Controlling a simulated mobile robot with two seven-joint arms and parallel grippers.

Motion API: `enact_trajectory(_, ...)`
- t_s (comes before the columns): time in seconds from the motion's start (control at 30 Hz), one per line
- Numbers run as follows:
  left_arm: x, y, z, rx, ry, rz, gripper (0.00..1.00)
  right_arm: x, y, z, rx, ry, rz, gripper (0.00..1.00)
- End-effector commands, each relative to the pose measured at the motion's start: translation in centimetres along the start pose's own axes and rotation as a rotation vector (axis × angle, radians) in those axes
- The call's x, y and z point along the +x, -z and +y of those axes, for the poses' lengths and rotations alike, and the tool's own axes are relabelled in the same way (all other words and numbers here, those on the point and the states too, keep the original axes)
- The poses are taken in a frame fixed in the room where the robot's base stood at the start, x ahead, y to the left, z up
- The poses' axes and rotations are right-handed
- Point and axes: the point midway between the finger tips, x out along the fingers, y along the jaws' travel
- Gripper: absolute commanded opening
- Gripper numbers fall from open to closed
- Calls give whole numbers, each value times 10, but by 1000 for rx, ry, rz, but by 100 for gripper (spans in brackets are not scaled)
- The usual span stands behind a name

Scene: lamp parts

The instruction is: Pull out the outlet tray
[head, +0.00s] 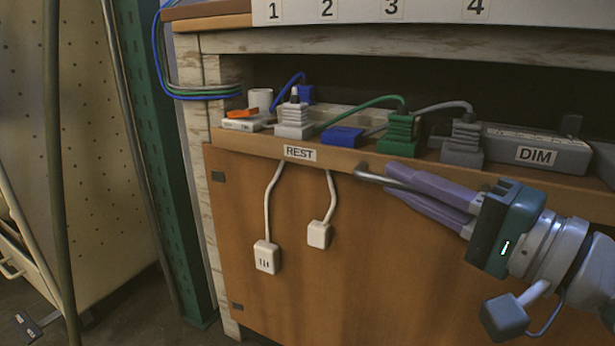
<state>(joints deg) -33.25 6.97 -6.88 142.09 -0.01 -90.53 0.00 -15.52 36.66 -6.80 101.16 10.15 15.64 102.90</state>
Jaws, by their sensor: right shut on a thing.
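The outlet tray (340,159) is a wooden shelf under the bench top with a "REST" label on its front edge. It carries a power strip with a white plug (294,119), a green plug (399,134) and a grey plug (463,140). A grey metal handle (366,175) sits on the tray's front edge. My right gripper (394,180) comes in from the right and its purple fingers are shut on the handle, partly hiding it. My left gripper is not in view.
A grey box labelled "DIM" (560,153) lies on the tray at right. Two white sockets (267,257) hang on cords before the wooden front panel (360,285). A green post (165,170) stands left of the bench. Numbers 1 to 4 mark the white strip above.

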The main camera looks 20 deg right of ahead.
Motion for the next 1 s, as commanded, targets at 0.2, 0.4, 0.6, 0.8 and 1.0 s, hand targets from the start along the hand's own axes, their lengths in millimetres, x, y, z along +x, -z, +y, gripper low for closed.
enact_trajectory(0.2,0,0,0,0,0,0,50,0,0,0,0,0,0,0)
enact_trajectory(0.4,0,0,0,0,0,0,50,0,0,0,0,0,0,0)
enact_trajectory(0.6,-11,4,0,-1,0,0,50,-4,-10,-6,4,0,0,0)
enact_trajectory(0.8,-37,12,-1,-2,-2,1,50,-16,-40,-16,6,1,1,0)
enact_trajectory(1.0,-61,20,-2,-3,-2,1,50,-33,-81,-24,6,1,1,0)
